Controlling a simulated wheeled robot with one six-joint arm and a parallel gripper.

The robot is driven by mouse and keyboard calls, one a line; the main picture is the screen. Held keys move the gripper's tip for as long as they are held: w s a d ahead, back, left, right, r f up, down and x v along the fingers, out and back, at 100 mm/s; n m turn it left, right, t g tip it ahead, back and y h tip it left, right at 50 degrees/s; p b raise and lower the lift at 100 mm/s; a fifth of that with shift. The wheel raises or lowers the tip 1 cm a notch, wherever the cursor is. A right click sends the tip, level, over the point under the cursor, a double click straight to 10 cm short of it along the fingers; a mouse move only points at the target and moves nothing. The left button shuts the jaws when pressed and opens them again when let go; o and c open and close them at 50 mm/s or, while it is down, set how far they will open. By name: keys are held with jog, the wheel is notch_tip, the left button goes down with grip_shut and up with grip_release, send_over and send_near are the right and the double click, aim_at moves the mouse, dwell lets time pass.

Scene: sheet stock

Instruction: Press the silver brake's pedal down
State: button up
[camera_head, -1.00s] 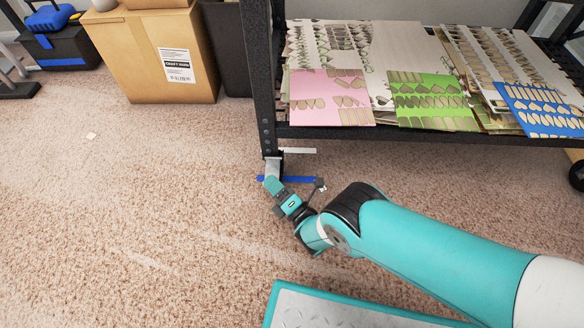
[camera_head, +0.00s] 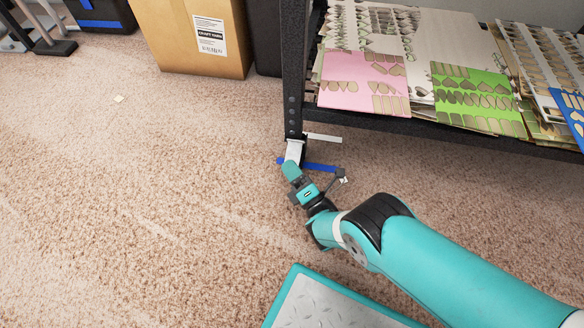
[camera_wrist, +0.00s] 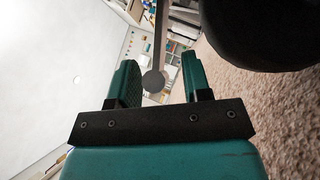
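A pale silver-white part (camera_head: 294,151) slopes down from the foot of the black rack's front-left leg (camera_head: 293,100). I cannot tell whether it is the brake's pedal or its bracket. My gripper (camera_head: 291,169) is at its lower end, close to the carpet, and hides what lies beneath it. In the wrist view my gripper (camera_wrist: 161,77) has two teal fingers apart. A grey bar with a round end (camera_wrist: 153,81) shows between them, with gaps at both sides. A dark rounded wheel-like shape (camera_wrist: 265,30) fills the upper right.
A blue strip (camera_head: 322,167) and a white strip (camera_head: 323,138) lie beside the leg, low down. The rack's shelf (camera_head: 400,123) overhangs on the right, bearing printed sheets. A cardboard box (camera_head: 185,45) stands behind. Carpet (camera_head: 130,190) on the left is mostly clear.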

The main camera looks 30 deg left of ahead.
jog(key=shift+s+d+p, duration=0.2)
jog(key=shift+d+p, duration=0.3)
jog(key=shift+p, duration=0.05)
jog(key=p+v, duration=0.3)
jog(key=v, duration=0.3)
jog(key=shift+d+f, duration=0.2)
jog(key=shift+f, duration=0.05)
jog(key=shift+r, duration=0.1)
